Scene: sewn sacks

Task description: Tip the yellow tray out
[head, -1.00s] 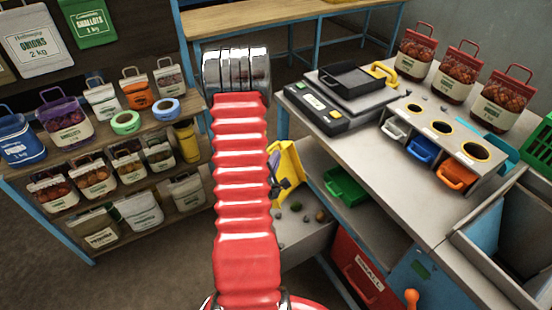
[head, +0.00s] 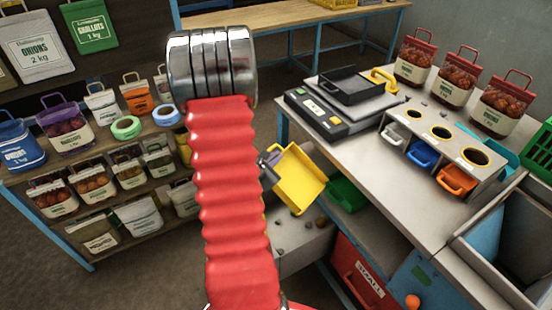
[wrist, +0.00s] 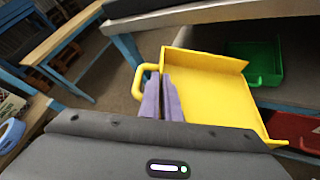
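The yellow tray (head: 301,180) hangs in the air left of the bench in the head view, steeply tilted. It also fills the middle of the wrist view (wrist: 208,88), where its visible inside looks empty. My gripper (head: 270,166) is at the tray's left end, partly hidden behind my red arm. In the wrist view, the purple fingers (wrist: 162,100) are shut on the tray's yellow handle (wrist: 138,80). Below the tray, a pale bin (head: 300,252) holds several small dark and brownish lumps; my arm hides part of it.
The bench (head: 420,185) on the right carries a scale (head: 318,112), several red-topped sacks and a holder with coloured scoops. A green tray (head: 346,195) sits under the bench top, close to the yellow tray. Shelves of sacks (head: 100,155) stand at left.

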